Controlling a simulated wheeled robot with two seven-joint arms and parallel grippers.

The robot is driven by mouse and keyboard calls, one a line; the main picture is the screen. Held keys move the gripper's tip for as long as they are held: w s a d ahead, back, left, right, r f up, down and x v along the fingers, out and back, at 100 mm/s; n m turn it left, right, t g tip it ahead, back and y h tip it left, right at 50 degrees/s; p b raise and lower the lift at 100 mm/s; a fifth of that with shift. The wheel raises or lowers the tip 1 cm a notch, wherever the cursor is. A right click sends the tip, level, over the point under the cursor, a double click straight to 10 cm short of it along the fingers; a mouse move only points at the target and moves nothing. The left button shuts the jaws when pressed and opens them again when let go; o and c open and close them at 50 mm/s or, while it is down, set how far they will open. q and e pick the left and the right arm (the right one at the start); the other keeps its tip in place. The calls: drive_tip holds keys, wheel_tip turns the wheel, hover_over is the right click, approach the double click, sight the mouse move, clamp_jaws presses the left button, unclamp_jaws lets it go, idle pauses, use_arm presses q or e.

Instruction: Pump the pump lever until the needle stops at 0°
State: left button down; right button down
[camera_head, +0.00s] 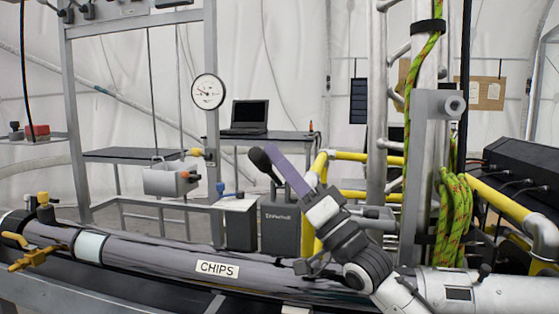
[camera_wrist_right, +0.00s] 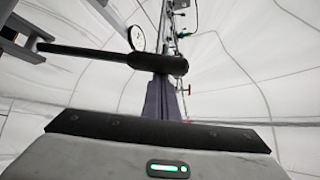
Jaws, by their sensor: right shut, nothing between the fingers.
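The pump lever is a black rod with a thick grip; its rounded end (camera_head: 260,158) shows in the head view beside my right fingertips. In the right wrist view the lever (camera_wrist_right: 100,54) runs across from the left, its grip end over my fingertips. My right gripper (camera_head: 272,148) has purple-grey fingers, shut with nothing between them. It also shows in the wrist view (camera_wrist_right: 161,82). Fingers and lever look very close; whether they touch, I cannot tell. The round white gauge (camera_head: 207,91) hangs on the grey frame; its dark needle is too small to read exactly. My left gripper is out of view.
A long grey cylinder labelled CHIPS (camera_head: 218,269) lies across the front. A laptop (camera_head: 249,116) stands on a table behind. Yellow pipes (camera_head: 380,157), a post with green rope (camera_head: 455,215) and a black box (camera_head: 515,165) crowd the right side.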

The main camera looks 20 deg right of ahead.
drive_tip(key=f, duration=0.1)
drive_tip(key=f+n+y+b, duration=0.1)
drive_tip(key=s+f+n+y+b, duration=0.1)
drive_tip(key=f, duration=0.1)
drive_tip(key=shift+a+g, duration=0.4)
drive_tip(key=shift+s+f, duration=0.2)
drive_tip(key=shift+a, duration=0.1)
drive_tip(key=shift+s+f, duration=0.1)
drive_tip(key=shift+f, duration=0.05)
drive_tip(key=shift+s+f, duration=0.2)
drive_tip(key=shift+f, duration=0.05)
drive_tip(key=s+d, duration=0.7)
drive_tip(key=s, duration=0.3)
drive_tip(key=shift+s+d+r+b, duration=0.15)
drive_tip(key=shift+s+d+b, duration=0.1)
drive_tip(key=shift+b, duration=0.15)
drive_tip(key=shift+w, duration=0.1)
